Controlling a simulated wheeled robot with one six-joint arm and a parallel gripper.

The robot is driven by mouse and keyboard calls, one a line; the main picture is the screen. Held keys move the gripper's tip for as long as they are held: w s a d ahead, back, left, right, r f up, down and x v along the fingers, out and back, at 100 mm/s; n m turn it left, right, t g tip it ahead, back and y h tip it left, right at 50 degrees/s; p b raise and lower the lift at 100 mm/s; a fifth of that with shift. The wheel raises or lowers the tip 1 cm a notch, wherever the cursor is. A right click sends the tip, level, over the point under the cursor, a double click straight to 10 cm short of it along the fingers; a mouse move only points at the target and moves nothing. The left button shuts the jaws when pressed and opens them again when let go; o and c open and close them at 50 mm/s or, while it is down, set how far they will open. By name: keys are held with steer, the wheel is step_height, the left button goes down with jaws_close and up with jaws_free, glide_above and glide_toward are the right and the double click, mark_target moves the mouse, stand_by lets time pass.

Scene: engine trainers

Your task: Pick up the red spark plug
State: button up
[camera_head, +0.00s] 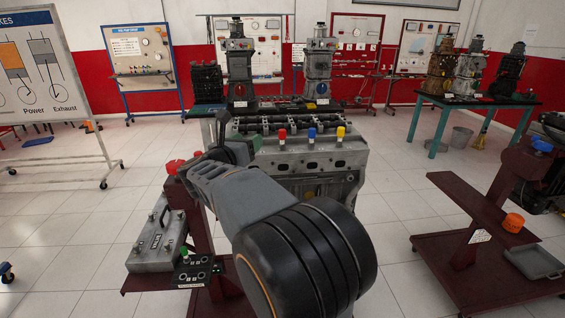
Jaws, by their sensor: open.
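The red spark plug (282,134) stands upright in the side of a grey engine block (345,160), right of my gripper. A blue spark plug (312,134) and a yellow one (341,132) stand to its right in the same row. A green part (257,142), probably another plug, shows just left of the red one, close to my gripper. My gripper (228,132) is open and appears empty, left of the red plug in the picture and apart from it. My forearm and wrist cover the block's lower left part.
A dark red stand (205,235) with a grey valve cover (158,243) and a small control panel (193,270) is at left. Another dark red stand (465,238) with an orange part (513,222) and grey tray (535,262) is at right. Tiled floor (400,205) between is clear.

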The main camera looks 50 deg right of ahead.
mark_target(280, 132)
steer(key=d+m, duration=0.1)
steer(key=d, duration=0.2)
steer(key=d+f+m+g+p, duration=0.1)
steer(key=d, duration=0.1)
steer(key=d+m+g, duration=0.1)
steer(key=d, duration=0.2)
steer(key=shift+s+d+f, duration=0.1)
steer(key=shift+d+f, duration=0.05)
steer(key=shift+d, duration=0.2)
steer(key=shift+p+x, duration=1.25)
steer(key=shift+x, duration=1.85)
steer(key=shift+c, duration=0.4)
jaws_close()
